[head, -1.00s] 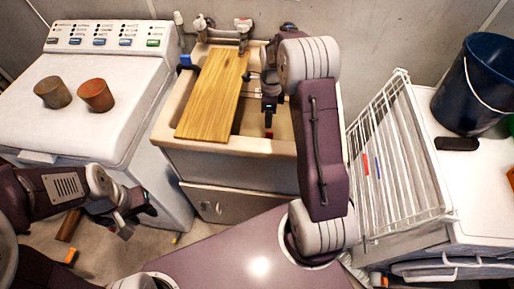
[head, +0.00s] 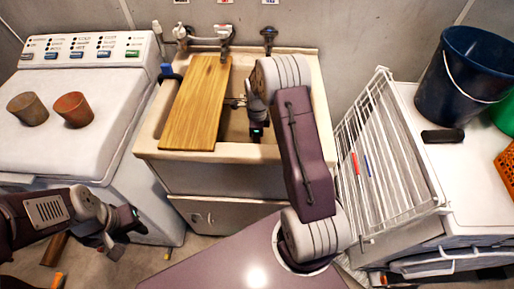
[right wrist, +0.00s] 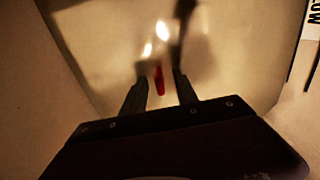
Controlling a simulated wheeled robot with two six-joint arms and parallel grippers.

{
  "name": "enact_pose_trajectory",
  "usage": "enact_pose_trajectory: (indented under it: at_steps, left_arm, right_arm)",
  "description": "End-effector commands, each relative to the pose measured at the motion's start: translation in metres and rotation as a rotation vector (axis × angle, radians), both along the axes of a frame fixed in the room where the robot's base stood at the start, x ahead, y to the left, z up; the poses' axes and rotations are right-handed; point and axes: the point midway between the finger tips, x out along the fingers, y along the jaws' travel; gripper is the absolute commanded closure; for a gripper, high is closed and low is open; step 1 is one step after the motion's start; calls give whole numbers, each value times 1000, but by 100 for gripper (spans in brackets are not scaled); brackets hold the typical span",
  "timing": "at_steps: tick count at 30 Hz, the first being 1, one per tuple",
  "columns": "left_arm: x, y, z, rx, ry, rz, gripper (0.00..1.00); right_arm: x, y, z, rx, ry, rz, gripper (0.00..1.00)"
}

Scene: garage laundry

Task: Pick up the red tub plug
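A small red piece (right wrist: 159,80), which looks like the plug, shows in the right wrist view between the two fingers of my right gripper (right wrist: 159,88). The fingers are apart, with a gap on each side of it. A second red spot (right wrist: 185,8) shows at the top; I cannot tell whether it is a reflection. In the head view my right gripper (head: 258,134) reaches down into the sink (head: 228,154), and no red shows there. My left gripper (head: 127,230) hangs empty in front of the washer; its finger opening is unclear.
A wooden board (head: 195,105) covers the sink's left part. A tap (head: 222,38) stands behind. Two cups (head: 28,109) (head: 73,109) sit on the washer (head: 85,155). A white wire rack (head: 385,160), blue bucket (head: 460,80) and black object (head: 442,136) are at the right.

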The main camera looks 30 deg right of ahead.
Motion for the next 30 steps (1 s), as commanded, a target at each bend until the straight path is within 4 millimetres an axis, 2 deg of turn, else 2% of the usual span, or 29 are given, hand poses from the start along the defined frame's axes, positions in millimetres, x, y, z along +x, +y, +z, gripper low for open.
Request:
enact_pose_trajectory:
  at_steps: [3,6,7,30]
  left_arm:
    - [0,0,0,0,0,0,64]
    - [0,0,0,0,0,0,64]
    - [0,0,0,0,0,0,64]
    - [0,0,0,0,0,0,64]
  right_arm:
    - [0,0,1,0,0,0,67]
    - [0,0,1,0,0,0,95]
    - [0,0,1,0,0,0,100]
    - [0,0,1,0,0,0,100]
